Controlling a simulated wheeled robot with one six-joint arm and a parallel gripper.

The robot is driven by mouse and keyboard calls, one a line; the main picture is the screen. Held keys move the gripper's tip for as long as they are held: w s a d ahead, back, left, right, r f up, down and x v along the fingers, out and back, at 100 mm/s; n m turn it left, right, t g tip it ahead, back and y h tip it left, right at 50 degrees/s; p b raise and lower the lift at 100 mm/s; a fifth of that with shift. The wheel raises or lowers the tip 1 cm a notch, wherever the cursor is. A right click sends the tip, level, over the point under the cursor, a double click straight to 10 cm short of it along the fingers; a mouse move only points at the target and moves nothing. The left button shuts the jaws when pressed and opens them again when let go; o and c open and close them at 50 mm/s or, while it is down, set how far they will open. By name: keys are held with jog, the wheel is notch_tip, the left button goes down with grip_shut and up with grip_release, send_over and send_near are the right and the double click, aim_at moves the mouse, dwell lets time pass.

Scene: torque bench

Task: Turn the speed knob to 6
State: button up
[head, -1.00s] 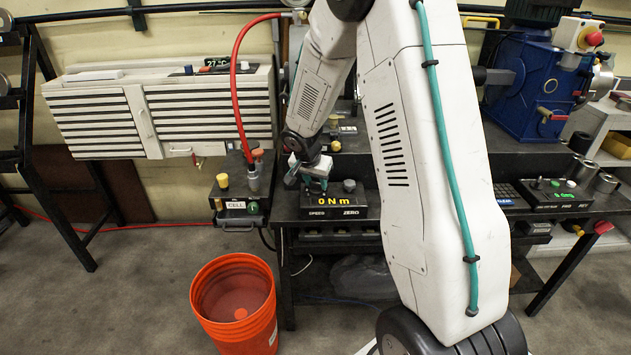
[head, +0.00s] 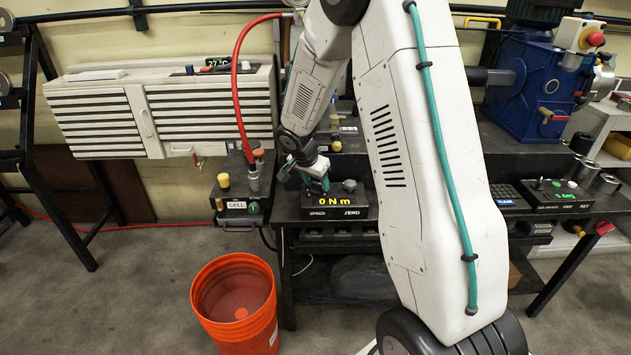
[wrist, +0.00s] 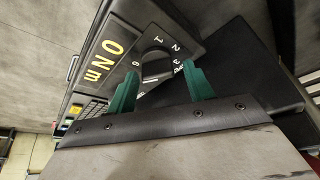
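The torque box (head: 349,210) has a yellow "0 N m" display (head: 335,201) and the labels SPEED and ZERO. In the wrist view, the display (wrist: 101,61) is at the left, beside the dark speed knob (wrist: 156,64). Numbers ring the knob; 1, 2 and 3 are legible, and what looks like a 6 is near the left finger. Where the knob points is unclear. My gripper (wrist: 160,72) is open, with one green finger on each side of the knob and gaps visible. In the head view, my gripper (head: 316,184) covers the speed knob.
The grey zero knob (head: 349,185) is close to the right of my gripper. The CELL box (head: 238,205) with a red hose (head: 238,95) stands at the left. An orange bucket (head: 235,305) is on the floor in front. Another control box (head: 560,196) is at the right.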

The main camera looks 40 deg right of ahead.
jog(key=v, duration=0.7)
jog(key=shift+r, duration=0.35)
jog(key=shift+a, duration=0.1)
dwell(0.4)
jog(key=s+a+r+n+y, duration=0.1)
jog(key=s+a+r+n, duration=0.3)
jog(key=s, duration=0.7)
jog(key=s+a+r+n+y, duration=0.1)
jog(key=s+a+r+n, duration=0.4)
jog(key=s, duration=0.6)
jog(key=s+a+r+n+y, duration=0.2)
jog(key=s+a+r+n, duration=0.3)
jog(key=s, duration=0.7)
jog(key=shift+a+r, duration=0.6)
jog(key=shift+a, duration=0.4)
